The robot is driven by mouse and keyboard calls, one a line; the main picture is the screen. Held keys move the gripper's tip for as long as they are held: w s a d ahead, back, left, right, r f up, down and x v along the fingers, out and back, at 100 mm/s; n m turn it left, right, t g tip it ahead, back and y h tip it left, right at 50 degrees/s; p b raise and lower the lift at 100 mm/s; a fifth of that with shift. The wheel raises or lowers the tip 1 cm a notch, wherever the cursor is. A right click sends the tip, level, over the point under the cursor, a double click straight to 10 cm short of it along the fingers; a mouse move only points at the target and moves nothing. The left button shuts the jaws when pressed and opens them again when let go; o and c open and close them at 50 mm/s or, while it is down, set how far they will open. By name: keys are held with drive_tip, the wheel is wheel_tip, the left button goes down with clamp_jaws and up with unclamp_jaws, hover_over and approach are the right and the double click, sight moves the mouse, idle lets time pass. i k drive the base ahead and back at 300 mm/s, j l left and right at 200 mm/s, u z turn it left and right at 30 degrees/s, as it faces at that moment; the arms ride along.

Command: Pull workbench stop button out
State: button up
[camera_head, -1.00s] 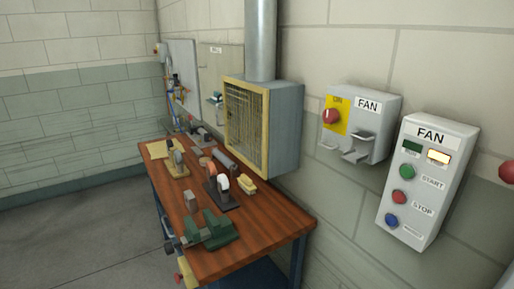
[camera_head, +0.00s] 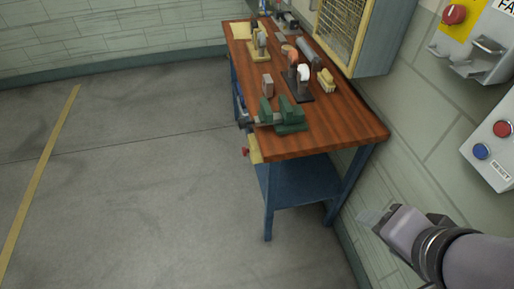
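A small red button (camera_head: 245,152) sticks out from a yellow box (camera_head: 255,150) on the left side of the workbench, just below the wooden top near its front corner. It is small and seen from above, so I cannot tell whether it is pressed in or out. My arm reaches in from the lower right. My gripper (camera_head: 370,217) is at its end, right of the bench legs and well apart from the button. Its fingers are too unclear to tell whether they are open or shut.
The workbench (camera_head: 335,140) carries a green vise (camera_head: 285,115) and several tools. A mesh-fronted cabinet (camera_head: 375,45) hangs above its right side. A fan control box (camera_head: 495,150) and a red fan knob (camera_head: 454,14) are on the right wall. The floor left of the bench is clear.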

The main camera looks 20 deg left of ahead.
sight(245, 151)
drive_tip(key=j+u, duration=0.25)
drive_tip(key=j, duration=0.15)
drive_tip(key=i+j+u, duration=0.2)
drive_tip(key=j, duration=0.2)
drive_tip(key=j+u, duration=0.25)
drive_tip(key=j, duration=0.15)
